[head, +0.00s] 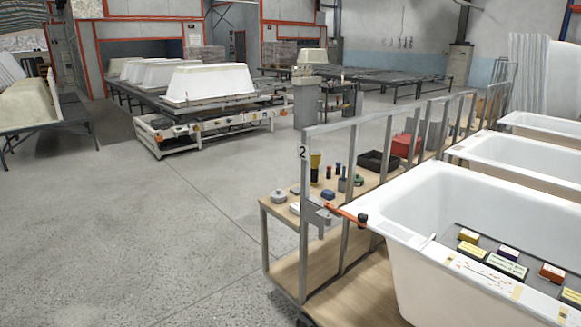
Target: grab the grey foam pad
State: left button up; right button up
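I cannot pick out the grey foam pad with certainty. A small dark grey flat piece (295,190) lies on the wooden shelf of the cart, but it is too small to tell whether it is foam. Neither of my grippers shows in the head view.
Open floor lies left.

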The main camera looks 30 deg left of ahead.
aim_at(296, 191)
jog(key=i+u, duration=0.75)
jog(key=u, duration=0.15)
jog(key=i+l, duration=0.2)
jog(key=i, duration=0.2)
jog(key=i+l+u, duration=0.1)
jog(key=i, duration=0.3)
jog(key=i+j+z, duration=0.1)
jog(key=i+j, duration=0.3)
jog(key=j, duration=0.25)
jog(key=i+j+z, duration=0.15)
jog(key=i+j, duration=0.25)
jog(key=j, duration=0.3)
jog(key=i+j+z, duration=0.15)
jog(key=j, duration=0.2)
jog(key=i+j, duration=0.2)
jog(key=j, duration=0.15)
jog(key=i+z, duration=0.05)
